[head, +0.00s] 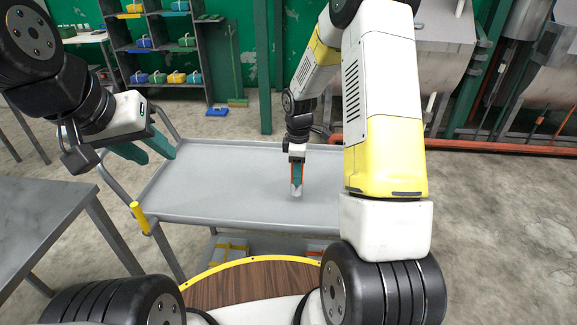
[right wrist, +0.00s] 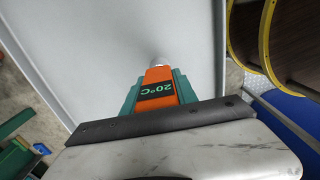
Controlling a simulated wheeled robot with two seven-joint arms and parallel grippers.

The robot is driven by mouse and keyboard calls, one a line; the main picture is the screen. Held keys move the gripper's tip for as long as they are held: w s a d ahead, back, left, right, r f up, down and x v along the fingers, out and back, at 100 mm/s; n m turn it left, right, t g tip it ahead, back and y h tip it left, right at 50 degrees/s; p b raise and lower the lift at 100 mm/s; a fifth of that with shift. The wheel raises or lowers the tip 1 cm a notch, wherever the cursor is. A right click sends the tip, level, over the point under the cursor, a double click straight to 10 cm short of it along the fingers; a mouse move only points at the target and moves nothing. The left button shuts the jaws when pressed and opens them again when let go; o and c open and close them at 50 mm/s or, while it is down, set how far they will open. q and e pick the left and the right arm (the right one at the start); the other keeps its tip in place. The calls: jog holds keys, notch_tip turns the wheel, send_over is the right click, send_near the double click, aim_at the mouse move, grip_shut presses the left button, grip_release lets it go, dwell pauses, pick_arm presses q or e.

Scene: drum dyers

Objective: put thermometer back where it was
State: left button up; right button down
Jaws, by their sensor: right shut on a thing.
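The thermometer (right wrist: 158,92) is orange with a dark display reading 20°C and a short grey tip. My right gripper (right wrist: 152,95) is shut on it, with a green finger on each side. In the head view the right gripper (head: 297,178) holds the thermometer tip-down over the middle of the grey cart top (head: 220,165). I cannot tell whether the tip touches the surface. My left gripper (head: 148,150) has green fingers and hangs empty over the cart's left edge, its fingers apart.
The cart top is otherwise bare. A grey table (head: 45,215) is at the left. Shelves (head: 160,45) with coloured items stand behind. Large grey drums (head: 435,45) are at the back right. Some boxes (head: 232,248) lie on the cart's lower shelf.

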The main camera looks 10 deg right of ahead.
jog(key=shift+f, duration=1.75)
jog(key=c, duration=1)
grip_release()
jog(key=shift+f, duration=0.1)
jog(key=shift+o, duration=0.2)
